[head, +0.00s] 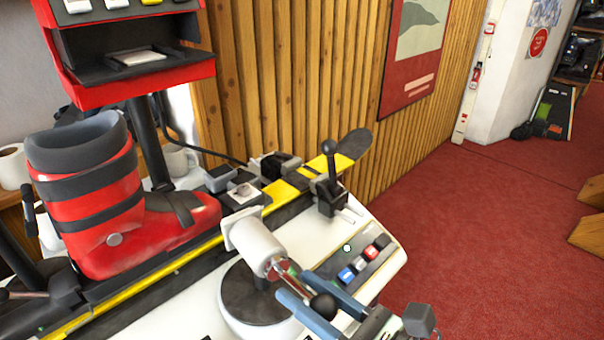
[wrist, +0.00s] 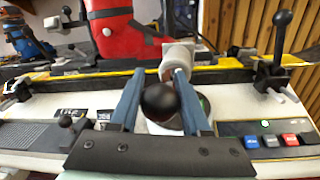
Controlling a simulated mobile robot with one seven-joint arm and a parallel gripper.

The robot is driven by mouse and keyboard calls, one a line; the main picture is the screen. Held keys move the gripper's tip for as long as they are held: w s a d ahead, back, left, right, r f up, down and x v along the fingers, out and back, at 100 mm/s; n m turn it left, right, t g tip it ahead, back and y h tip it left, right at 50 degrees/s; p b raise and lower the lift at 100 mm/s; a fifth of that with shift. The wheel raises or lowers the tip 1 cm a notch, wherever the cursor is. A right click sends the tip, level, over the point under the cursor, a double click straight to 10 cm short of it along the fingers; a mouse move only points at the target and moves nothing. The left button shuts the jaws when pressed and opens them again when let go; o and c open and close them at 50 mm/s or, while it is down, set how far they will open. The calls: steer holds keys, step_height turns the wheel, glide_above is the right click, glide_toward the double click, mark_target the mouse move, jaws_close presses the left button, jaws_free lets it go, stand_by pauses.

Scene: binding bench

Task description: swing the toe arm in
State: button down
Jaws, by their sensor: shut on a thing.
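The toe arm (head: 258,248) is a pale cylinder with a flat square end, above a dark round base. A thin metal rod runs from it to a black ball knob (head: 322,306). My gripper (head: 292,284) has its blue fingers shut on the rod, between cylinder and knob. In the wrist view, the knob (wrist: 160,102) sits between my fingers (wrist: 158,78), and the toe arm (wrist: 174,58) lies beyond them. The red boot (head: 110,210) stands on the yellow and black ski (head: 150,290). The toe arm's square end is close to the ski's near side; whether they touch is unclear.
A black lever (head: 330,180) stands on the bench to the right of the toe arm. A button panel (head: 358,262) with blue, red and dark keys lies near the bench's right edge. A red machine head (head: 135,80) overhangs the boot. Red carpet is free on the right.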

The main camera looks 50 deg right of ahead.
steer(key=shift+s+d+n+y+b, duration=0.15)
steer(key=shift+d+n+y+b, duration=0.65)
steer(key=shift+d+y+b, duration=0.35)
steer(key=shift+c, duration=2)
jaws_free()
steer(key=shift+a, duration=0.1)
steer(key=s+d+b, duration=0.1)
steer(key=s+d, duration=0.1)
steer(key=s, duration=1)
steer(key=shift+s, duration=0.4)
steer(key=shift+d, duration=0.1)
